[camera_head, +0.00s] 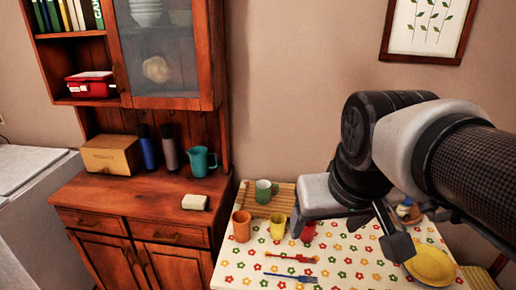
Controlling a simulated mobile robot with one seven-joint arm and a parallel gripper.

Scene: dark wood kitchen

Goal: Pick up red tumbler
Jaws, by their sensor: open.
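The red tumbler (309,232) stands on the flower-patterned table, to the right of the yellow tumbler. Its upper part is partly hidden by my gripper. My gripper (346,235) is over the table, open, with one dark finger towards the tumbler and the other well to the right. Nothing shows held between the fingers. From this view I cannot tell how far the near finger is from the tumbler, or whether it touches it.
A yellow cup (277,226), an orange cup (241,227) and a green mug (265,191) stand close by on the left. A red fork (291,256) and a blue fork (292,277) lie in front. A wooden cabinet (140,215) stands left.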

